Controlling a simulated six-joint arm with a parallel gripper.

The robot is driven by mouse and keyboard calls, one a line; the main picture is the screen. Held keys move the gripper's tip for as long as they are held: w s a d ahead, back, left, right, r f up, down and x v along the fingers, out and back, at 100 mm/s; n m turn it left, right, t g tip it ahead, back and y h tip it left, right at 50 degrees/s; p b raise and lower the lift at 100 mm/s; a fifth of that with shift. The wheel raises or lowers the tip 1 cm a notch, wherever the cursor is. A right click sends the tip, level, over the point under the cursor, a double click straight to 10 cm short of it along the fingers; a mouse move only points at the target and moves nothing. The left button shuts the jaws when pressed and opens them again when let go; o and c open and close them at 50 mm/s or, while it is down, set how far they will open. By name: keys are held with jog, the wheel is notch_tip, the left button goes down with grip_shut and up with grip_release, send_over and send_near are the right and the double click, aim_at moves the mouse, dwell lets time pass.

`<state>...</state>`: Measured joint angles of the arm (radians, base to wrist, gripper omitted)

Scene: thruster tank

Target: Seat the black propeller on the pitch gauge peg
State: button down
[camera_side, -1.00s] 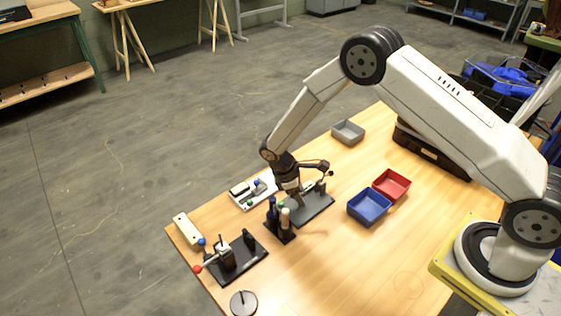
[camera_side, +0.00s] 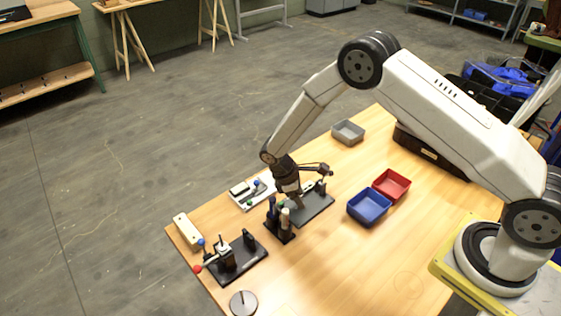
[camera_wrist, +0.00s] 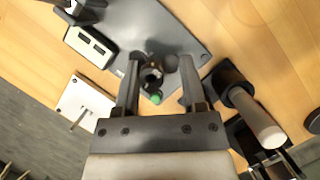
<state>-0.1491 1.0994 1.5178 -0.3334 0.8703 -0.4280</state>
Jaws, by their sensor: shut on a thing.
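My gripper (camera_wrist: 158,70) is closed on the black propeller (camera_wrist: 152,76), whose round hub shows between the two fingers in the wrist view. A small green part (camera_wrist: 155,98) shows beside the hub. The grey plate of what looks like the pitch gauge (camera_wrist: 180,38) lies under and beyond the fingertips. In the side view my gripper (camera_side: 294,200) is low over the left end of this plate (camera_side: 318,207). The peg cannot be made out, and I cannot tell whether the propeller touches it.
A black holder with upright handles (camera_side: 281,228) stands close to my gripper. A white plate with small parts (camera_side: 250,195) lies behind it. A blue bin (camera_side: 369,207), a red bin (camera_side: 391,184) and a grey bin (camera_side: 348,132) stand to the right. A dark fixture (camera_side: 237,260) is at front left.

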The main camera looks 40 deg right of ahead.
jog(key=shift+f, duration=1.35)
dwell(1.1)
jog(key=shift+c, duration=0.4)
grip_release()
jog(key=v, duration=0.7)
jog(key=shift+a+r, duration=0.2)
jog(key=shift+r, duration=0.15)
jog(key=shift+w+r, duration=0.1)
jog(key=shift+w, duration=0.05)
jog(key=shift+r, duration=1.9)
